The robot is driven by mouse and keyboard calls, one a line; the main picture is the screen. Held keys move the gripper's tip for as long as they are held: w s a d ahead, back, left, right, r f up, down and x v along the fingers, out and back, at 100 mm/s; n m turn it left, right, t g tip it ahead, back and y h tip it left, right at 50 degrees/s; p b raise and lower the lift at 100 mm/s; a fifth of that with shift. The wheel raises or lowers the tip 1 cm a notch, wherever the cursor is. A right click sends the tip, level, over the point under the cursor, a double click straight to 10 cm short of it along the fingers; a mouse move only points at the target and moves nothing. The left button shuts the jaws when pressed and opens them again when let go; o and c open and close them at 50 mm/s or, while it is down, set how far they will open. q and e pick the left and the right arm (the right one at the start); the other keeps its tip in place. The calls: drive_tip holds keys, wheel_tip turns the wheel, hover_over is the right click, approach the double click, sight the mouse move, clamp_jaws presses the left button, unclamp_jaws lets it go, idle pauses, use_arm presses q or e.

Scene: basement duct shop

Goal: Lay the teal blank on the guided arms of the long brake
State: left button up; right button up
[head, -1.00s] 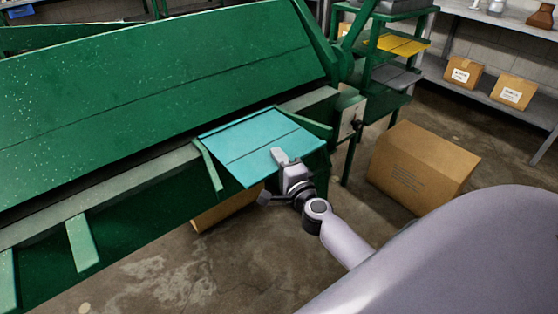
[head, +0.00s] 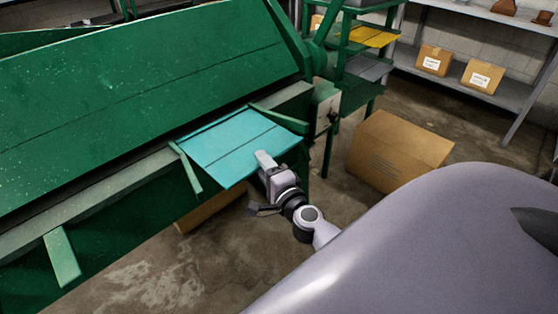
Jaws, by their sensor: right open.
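The teal blank (head: 238,143) is a flat sheet with a dark line across it. It lies on the front of the green long brake (head: 140,90), between two short green guided arms, one at its left edge (head: 187,166) and one at its right (head: 278,119). My right gripper (head: 265,161) is open at the blank's near edge. One pale finger shows at that edge; the other is hidden, and I cannot tell whether either touches the sheet. My left gripper is not in view.
Another green arm (head: 62,257) sticks out from the brake at lower left. A cardboard box (head: 398,150) stands on the floor to the right. A green rack behind holds a yellow sheet (head: 370,36). Grey shelving (head: 510,92) with small boxes stands at the back right.

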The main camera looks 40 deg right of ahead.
drive_tip(key=s+a, duration=0.2)
drive_tip(key=s, duration=0.6)
drive_tip(key=s+a+f+n+g+y, duration=0.2)
drive_tip(key=s+a+f+n, duration=0.3)
drive_tip(key=n, duration=0.6)
drive_tip(key=s+a+f+n+g+y, duration=0.3)
drive_tip(key=s+a+f+n+g, duration=0.2)
drive_tip(key=s+f+n, duration=0.3)
wheel_tip(320, 180, down, 2)
drive_tip(key=a+n, duration=0.1)
drive_tip(key=n, duration=0.2)
drive_tip(key=shift+a+f+n+y+b, duration=0.25)
drive_tip(key=shift+a+n+y+b, duration=0.05)
drive_tip(key=shift+b, duration=0.05)
drive_tip(key=shift+w+r, duration=0.1)
wheel_tip(320, 180, up, 3)
drive_tip(key=p, duration=0.3)
